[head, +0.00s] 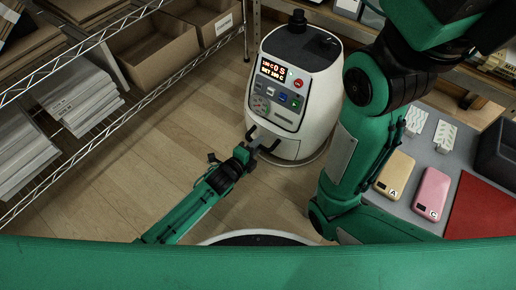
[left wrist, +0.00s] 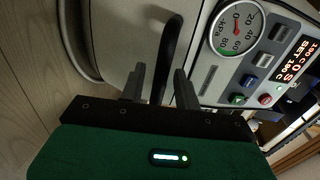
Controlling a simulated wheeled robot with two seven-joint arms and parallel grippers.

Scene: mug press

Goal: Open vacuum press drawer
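The vacuum press (head: 292,100) is a rounded white machine with a dark control face, standing on the floor at upper centre in the head view. Its black drawer handle (head: 268,146) sticks out low on the front; the drawer front looks closed. My left gripper (head: 250,150) is at this handle. In the left wrist view, the two grey fingers (left wrist: 158,86) stand apart, with the curved black handle (left wrist: 171,45) running between them. The gripper looks open around the handle, not clamped. My right arm crosses the head view, but its gripper is not seen.
Wire shelves with cardboard boxes (head: 155,50) and paper stacks (head: 70,95) stand at left. At right, a grey table holds a yellow phone case (head: 395,175), a pink one (head: 431,193) and a red sheet (head: 484,212). The wooden floor (head: 165,135) left of the press is clear.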

